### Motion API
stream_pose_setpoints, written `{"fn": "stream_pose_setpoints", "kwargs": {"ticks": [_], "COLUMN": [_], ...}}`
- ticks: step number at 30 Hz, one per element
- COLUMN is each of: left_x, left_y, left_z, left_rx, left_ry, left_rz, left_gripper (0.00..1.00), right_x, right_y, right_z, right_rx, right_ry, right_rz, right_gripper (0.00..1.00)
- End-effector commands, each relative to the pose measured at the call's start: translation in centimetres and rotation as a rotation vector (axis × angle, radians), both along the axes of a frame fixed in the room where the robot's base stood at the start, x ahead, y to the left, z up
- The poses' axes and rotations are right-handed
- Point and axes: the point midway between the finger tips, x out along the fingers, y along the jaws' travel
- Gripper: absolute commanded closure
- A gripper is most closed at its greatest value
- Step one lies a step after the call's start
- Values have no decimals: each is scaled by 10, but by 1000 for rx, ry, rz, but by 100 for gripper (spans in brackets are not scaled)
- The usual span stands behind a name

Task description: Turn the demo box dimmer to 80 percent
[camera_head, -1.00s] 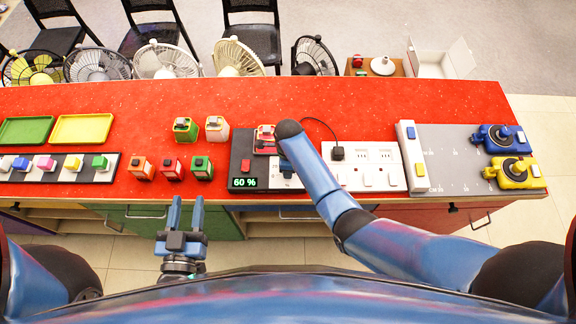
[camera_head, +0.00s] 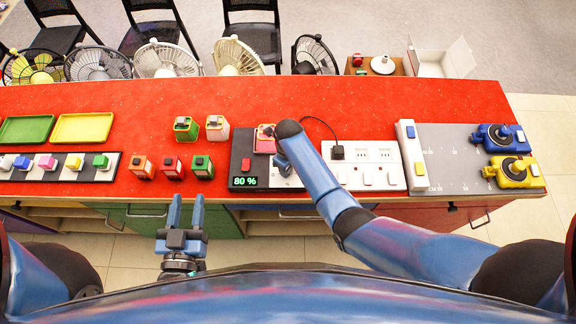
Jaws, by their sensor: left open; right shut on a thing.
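The demo box (camera_head: 238,150) is a dark box on the red counter, and its green display (camera_head: 243,182) reads 80 %. A red part (camera_head: 245,164) shows on its top, and a light panel with a red-orange piece (camera_head: 264,143) shows on its right. My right gripper (camera_head: 284,166) is over the right part of the box, shut on the dimmer, which is mostly hidden under my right arm. My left gripper (camera_head: 186,214) is open and empty in front of the counter's front edge, pointing at it.
Several small coloured boxes (camera_head: 172,167) stand left of the demo box. A white socket strip (camera_head: 362,166) with a plug is close on its right. A grey board (camera_head: 447,158) lies further right. The counter's back strip (camera_head: 280,98) is clear.

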Motion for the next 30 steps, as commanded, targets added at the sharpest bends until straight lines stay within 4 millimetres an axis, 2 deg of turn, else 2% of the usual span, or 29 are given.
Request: {"fn": "stream_pose_setpoints", "kwargs": {"ticks": [11,12,16,25,30], "left_x": [0,0,0,0,0], "left_y": [0,0,0,0,0], "left_z": [0,0,0,0,-1], "left_rx": [0,0,0,0,0], "left_ry": [0,0,0,0,0], "left_rz": [0,0,0,0,0], "left_gripper": [57,57,57,57,57], "right_x": [1,1,1,0,1], "right_y": [0,0,0,0,0], "right_z": [1,1,1,1,7], "right_rx": [-1,-1,0,0,1], "right_ry": [-3,-3,-2,0,-2], "right_rz": [-4,-4,-3,-3,-3], "right_gripper": [93,58,38,37,37]}}
